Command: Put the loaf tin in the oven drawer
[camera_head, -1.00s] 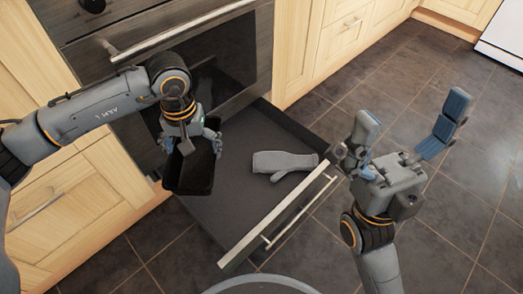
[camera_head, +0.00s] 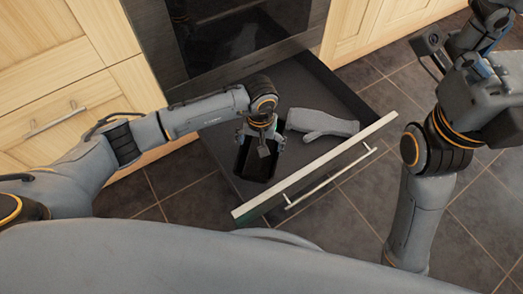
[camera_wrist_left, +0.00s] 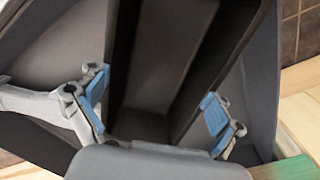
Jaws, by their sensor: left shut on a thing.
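The loaf tin (camera_head: 257,167) is black, long and open-topped. My left gripper (camera_head: 262,134) is shut on it; in the left wrist view the blue pads of the left gripper (camera_wrist_left: 158,112) are on either side of the tin (camera_wrist_left: 172,62). The oven drawer (camera_head: 345,167) is pulled out below the oven. In the head view the tin lies within the drawer's outline, at its left part; I cannot tell whether it touches the drawer floor. My right gripper (camera_head: 465,55) is at the upper right, away from the drawer, its fingers unclear.
A grey oven mitt (camera_head: 322,124) lies in the drawer, right of the tin. The oven front (camera_head: 245,40) stands behind, with wooden cabinets (camera_head: 60,60) to the left. Dark floor tiles (camera_head: 460,220) are clear to the right.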

